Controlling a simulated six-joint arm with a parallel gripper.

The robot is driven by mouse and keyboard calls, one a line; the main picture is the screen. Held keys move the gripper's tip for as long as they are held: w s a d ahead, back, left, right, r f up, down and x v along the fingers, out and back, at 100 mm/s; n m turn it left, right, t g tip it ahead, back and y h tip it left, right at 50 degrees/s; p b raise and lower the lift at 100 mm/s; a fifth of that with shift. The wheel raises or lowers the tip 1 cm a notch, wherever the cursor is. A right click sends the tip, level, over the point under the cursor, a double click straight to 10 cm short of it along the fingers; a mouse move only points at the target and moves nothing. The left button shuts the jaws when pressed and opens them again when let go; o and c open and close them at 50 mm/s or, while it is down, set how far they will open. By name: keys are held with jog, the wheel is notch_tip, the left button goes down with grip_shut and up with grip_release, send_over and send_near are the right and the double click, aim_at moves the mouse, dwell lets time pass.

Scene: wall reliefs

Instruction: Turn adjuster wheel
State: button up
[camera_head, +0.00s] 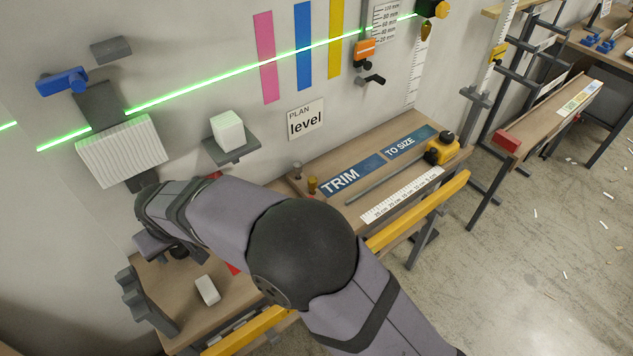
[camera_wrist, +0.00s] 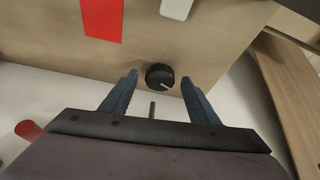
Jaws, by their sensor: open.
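A round black wheel (camera_wrist: 160,76) with a white mark on its face sits at the edge of a wooden board (camera_wrist: 215,50) in the wrist view. My gripper (camera_wrist: 159,79) is open, and its two blue-grey fingers lie to the left and right of the wheel, with gaps visible on both sides. I cannot tell whether the fingertips reach the wheel's depth. In the head view my arm covers this wheel, and my gripper's fingers cannot be made out there.
A red strip (camera_wrist: 102,18) and a white block (camera_wrist: 175,8) lie on the board. The block also shows in the head view (camera_head: 207,290). A grey bracket (camera_head: 140,305) stands at the bench's left end.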

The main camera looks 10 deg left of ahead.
jog(key=shift+s+a+f+m+b, duration=0.15)
jog(key=shift+m+b, duration=0.25)
jog(key=shift+m, duration=0.3)
jog(key=b+v, duration=0.1)
jog(key=v, duration=0.6)
jog(key=w+d+r+m+h+p, duration=0.1)
jog(key=w+d+m, duration=0.2)
jog(key=d, duration=0.6)
jog(key=w+d+r+m+t+h+p, duration=0.1)
jog(key=w+d+m, duration=0.2)
jog(key=w+d, duration=0.4)
jog(key=w+d+r+m+t+h+p, duration=0.1)
jog(key=w+d+r+m+h, duration=0.1)
jog(key=w+d, duration=0.4)
jog(key=shift+d+m, duration=0.4)
jog(key=shift+d, duration=2.35)
